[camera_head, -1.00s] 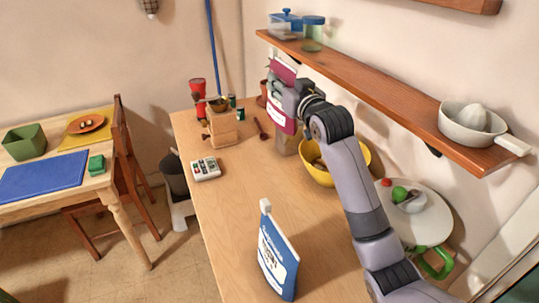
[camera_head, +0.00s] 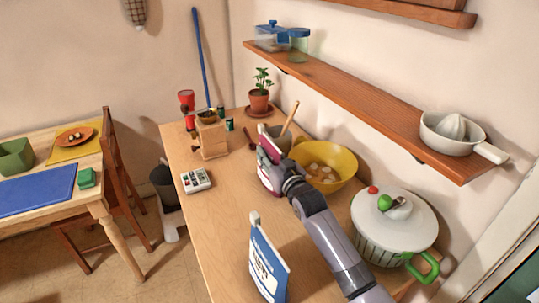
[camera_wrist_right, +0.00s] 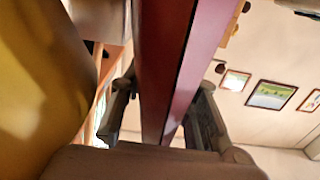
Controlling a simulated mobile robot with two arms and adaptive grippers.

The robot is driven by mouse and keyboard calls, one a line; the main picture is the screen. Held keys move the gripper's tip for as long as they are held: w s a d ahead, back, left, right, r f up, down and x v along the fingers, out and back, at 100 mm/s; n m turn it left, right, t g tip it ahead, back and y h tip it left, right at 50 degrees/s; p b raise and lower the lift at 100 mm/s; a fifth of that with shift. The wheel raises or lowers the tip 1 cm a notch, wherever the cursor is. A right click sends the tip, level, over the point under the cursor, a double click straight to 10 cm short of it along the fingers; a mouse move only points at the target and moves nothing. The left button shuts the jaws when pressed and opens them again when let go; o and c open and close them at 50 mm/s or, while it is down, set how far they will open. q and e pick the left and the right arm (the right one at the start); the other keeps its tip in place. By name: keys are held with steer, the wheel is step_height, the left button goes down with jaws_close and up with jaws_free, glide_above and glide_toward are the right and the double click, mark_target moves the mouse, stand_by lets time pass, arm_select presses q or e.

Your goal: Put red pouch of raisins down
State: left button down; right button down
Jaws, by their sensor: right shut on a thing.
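The red pouch of raisins (camera_head: 268,166), dark red with a pale label, is upright at the middle of the wooden counter (camera_head: 214,232). My right gripper (camera_head: 280,172) is shut on it from the near right side. In the right wrist view the pouch (camera_wrist_right: 172,65) stands as a dark red slab between my two fingers (camera_wrist_right: 165,122). The pouch's base is at or close to the counter top; I cannot tell if it touches. My left gripper is not in view.
A blue-and-white pouch (camera_head: 268,262) is nearer. The shelf (camera_head: 345,97) hangs above.

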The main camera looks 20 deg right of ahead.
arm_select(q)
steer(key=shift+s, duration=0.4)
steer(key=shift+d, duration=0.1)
arm_select(e)
steer(key=shift+f, duration=0.1)
steer(key=c, duration=1.2)
jaws_free()
steer(key=shift+f, duration=0.1)
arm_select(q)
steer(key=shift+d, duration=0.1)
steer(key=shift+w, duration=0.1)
